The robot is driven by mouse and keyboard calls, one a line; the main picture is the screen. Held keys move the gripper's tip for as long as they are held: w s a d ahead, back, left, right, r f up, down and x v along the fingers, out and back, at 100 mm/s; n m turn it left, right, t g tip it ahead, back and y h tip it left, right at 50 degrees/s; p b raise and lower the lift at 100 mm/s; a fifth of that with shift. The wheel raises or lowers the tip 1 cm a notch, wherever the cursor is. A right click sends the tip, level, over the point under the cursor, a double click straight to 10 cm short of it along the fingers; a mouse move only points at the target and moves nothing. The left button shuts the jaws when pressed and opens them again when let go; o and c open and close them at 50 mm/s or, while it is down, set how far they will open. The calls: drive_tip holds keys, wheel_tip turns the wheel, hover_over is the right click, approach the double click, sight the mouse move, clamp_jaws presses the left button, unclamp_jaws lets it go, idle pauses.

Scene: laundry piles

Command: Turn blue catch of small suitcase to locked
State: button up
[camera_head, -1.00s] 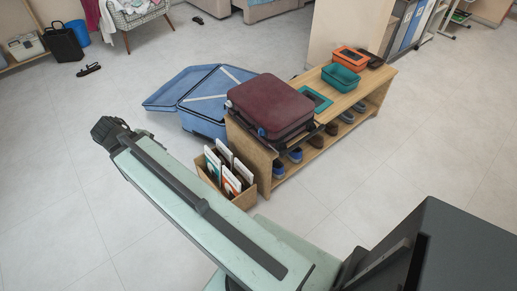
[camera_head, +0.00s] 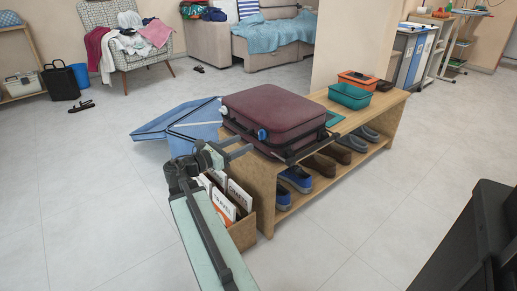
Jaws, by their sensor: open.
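The small maroon suitcase (camera_head: 275,108) lies shut and flat on top of a wooden shoe bench. Its blue catch (camera_head: 262,134) shows on the near side, towards the left; it is too small to tell which way it is turned. My gripper (camera_head: 247,143) is open and empty, with its fingers pointing right, just left of the blue catch in the picture. I cannot tell how much space lies between the fingertips and the catch.
The wooden bench (camera_head: 262,187) holds shoes below. A box of folders (camera_head: 243,231) stands at its near end, partly behind my arm. An open blue suitcase (camera_head: 178,122) lies behind on the floor. A teal bin (camera_head: 349,96) and an orange tray (camera_head: 357,79) sit farther right.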

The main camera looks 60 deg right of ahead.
sight(259, 135)
drive_tip(key=x, duration=0.7)
drive_tip(key=shift+s+d, duration=0.1)
drive_tip(key=shift+d, duration=0.25)
clamp_jaws()
drive_tip(key=shift+s+d, duration=0.15)
drive_tip(key=shift+d, duration=0.2)
drive_tip(key=shift+a+m, duration=0.3)
drive_tip(key=shift+a, duration=0.15)
